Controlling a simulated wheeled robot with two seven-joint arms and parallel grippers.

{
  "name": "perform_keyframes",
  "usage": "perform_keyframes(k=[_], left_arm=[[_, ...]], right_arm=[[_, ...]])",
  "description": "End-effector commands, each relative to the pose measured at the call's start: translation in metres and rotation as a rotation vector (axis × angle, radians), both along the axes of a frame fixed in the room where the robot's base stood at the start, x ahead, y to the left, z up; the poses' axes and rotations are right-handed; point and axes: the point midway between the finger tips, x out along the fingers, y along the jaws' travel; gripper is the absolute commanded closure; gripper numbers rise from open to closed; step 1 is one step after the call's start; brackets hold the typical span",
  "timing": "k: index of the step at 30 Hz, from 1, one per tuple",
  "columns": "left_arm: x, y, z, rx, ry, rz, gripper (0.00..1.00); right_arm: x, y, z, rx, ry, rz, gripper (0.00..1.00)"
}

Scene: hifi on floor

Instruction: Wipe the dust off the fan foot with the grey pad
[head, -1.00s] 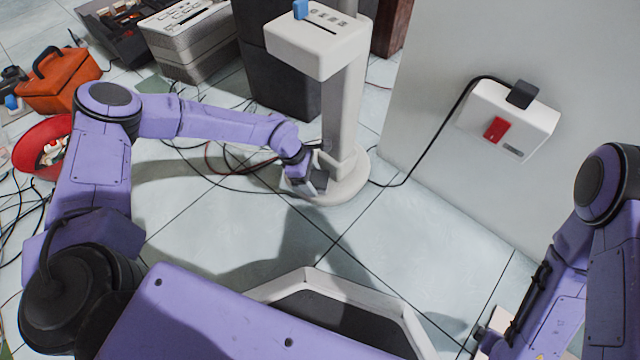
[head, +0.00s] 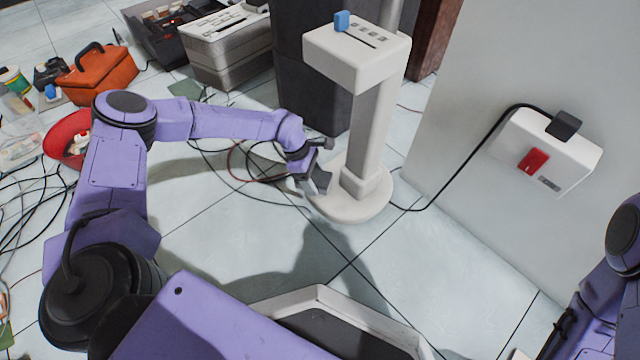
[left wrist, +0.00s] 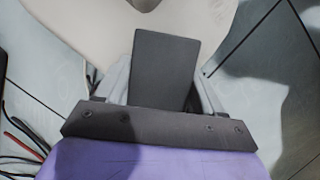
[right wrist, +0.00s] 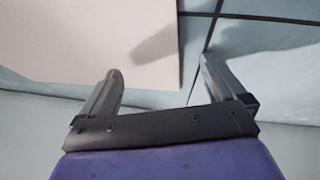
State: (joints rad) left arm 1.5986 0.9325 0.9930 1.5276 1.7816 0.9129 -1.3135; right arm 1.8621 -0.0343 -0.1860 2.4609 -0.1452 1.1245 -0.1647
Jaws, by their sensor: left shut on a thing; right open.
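The fan foot (head: 355,208) is a pale round base on the tiled floor, under a thick white column. My left gripper (head: 318,178) is at the left edge of the foot, shut on the grey pad (left wrist: 163,70). In the left wrist view the dark flat pad sticks out between the fingers and overlaps the pale foot (left wrist: 85,30). Whether it presses on the surface I cannot tell. Faint darker smudges show on the foot left of the pad. My right gripper (right wrist: 160,67) is open and empty in the right wrist view.
A white wall box (head: 545,150) has a black cable running down to the floor near the foot. Loose cables lie left of the foot. A red bowl (head: 62,130) and an orange toolbox (head: 98,75) stand at the left. A pale flat board (right wrist: 90,40) is by my right gripper.

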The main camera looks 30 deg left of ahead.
Motion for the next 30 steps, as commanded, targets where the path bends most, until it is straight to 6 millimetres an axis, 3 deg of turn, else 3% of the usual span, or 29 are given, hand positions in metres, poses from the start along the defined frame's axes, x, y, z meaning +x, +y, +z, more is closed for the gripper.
perform_keyframes(k=[1,10,24,30], left_arm=[[0.001,0.001,-0.003,-0.001,-0.001,-0.001,0.62],[0.001,-0.001,0.001,0.001,-0.001,-0.001,0.62],[0.000,0.001,0.057,-0.004,-0.002,0.002,0.62],[0.000,0.001,0.060,-0.004,-0.001,0.001,0.62]], right_arm=[[0.001,-0.002,-0.007,-0.006,0.004,0.002,0.00],[0.000,-0.003,-0.007,-0.003,0.007,0.002,0.00],[0.001,-0.001,0.039,-0.005,0.004,0.003,0.00],[0.001,-0.001,0.040,-0.004,0.003,0.004,0.00]])
